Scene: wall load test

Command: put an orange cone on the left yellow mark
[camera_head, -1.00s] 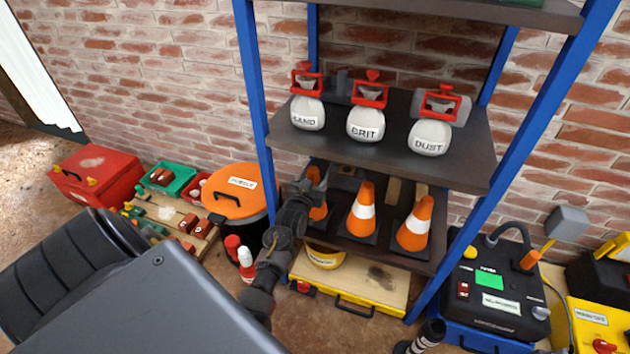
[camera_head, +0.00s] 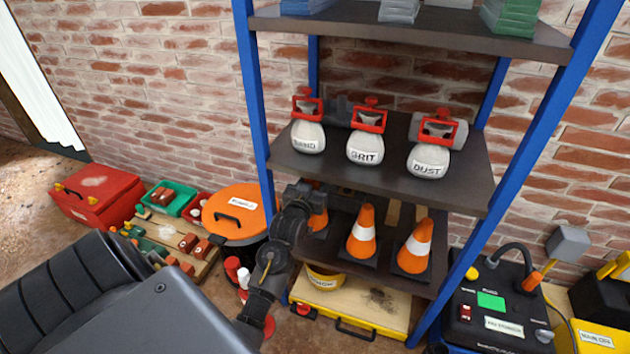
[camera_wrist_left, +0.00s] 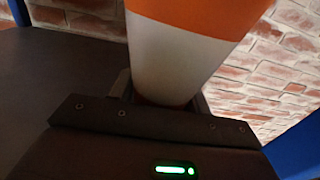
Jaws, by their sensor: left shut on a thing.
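My left gripper (camera_head: 308,200) is shut on an orange cone with a white band (camera_head: 319,221), at the left end of the lower shelf. The arm and gripper hide much of this cone in the head view. In the left wrist view the held cone (camera_wrist_left: 185,60) fills the upper middle, between the fingers. I cannot tell whether its base touches the shelf. A middle cone (camera_head: 361,235) and a right cone (camera_head: 414,248) stand upright on dark bases beside it. My right gripper is not in view.
The blue-framed rack has a middle shelf (camera_head: 460,188) with several white weight bags (camera_head: 365,150) close above the cones. A yellow case (camera_head: 385,297) lies below. An orange-lidded bin (camera_head: 237,212) stands left of the rack, and a black machine (camera_head: 500,300) stands right.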

